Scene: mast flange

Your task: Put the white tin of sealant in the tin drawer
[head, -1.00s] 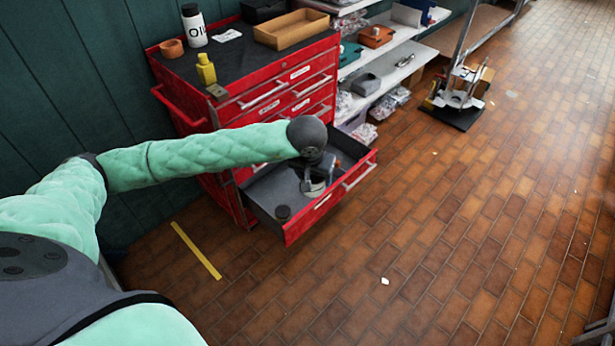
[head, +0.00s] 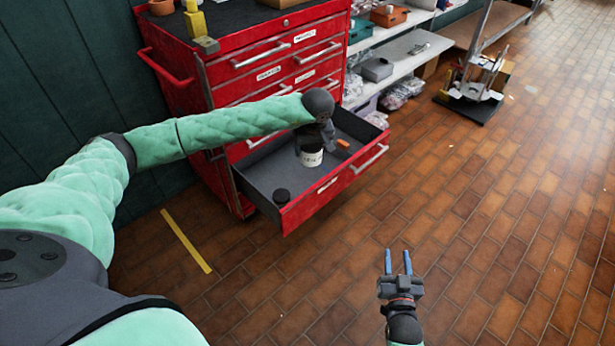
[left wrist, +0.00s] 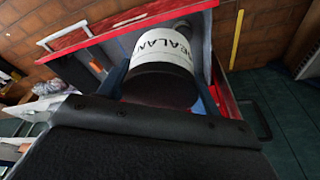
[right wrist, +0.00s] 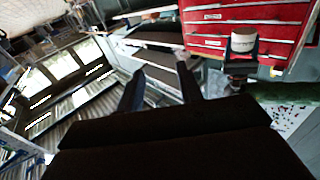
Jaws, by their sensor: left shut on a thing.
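The white tin of sealant (head: 311,158) has a dark lid and a label with dark letters. My left gripper (head: 313,146) is shut on it from above, inside the outline of the open drawer (head: 330,188). In the left wrist view the tin (left wrist: 163,50) sits between the blue fingers, its lid end facing the camera. I cannot tell whether its base touches the drawer floor. My right gripper (head: 397,264) is open and empty, over the floor to the right of the drawer. The right wrist view also shows the tin (right wrist: 243,41).
The red cabinet (head: 230,80) has closed, labelled drawers above. Shelves (head: 410,50) stand behind. The tiled floor at right is mostly clear.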

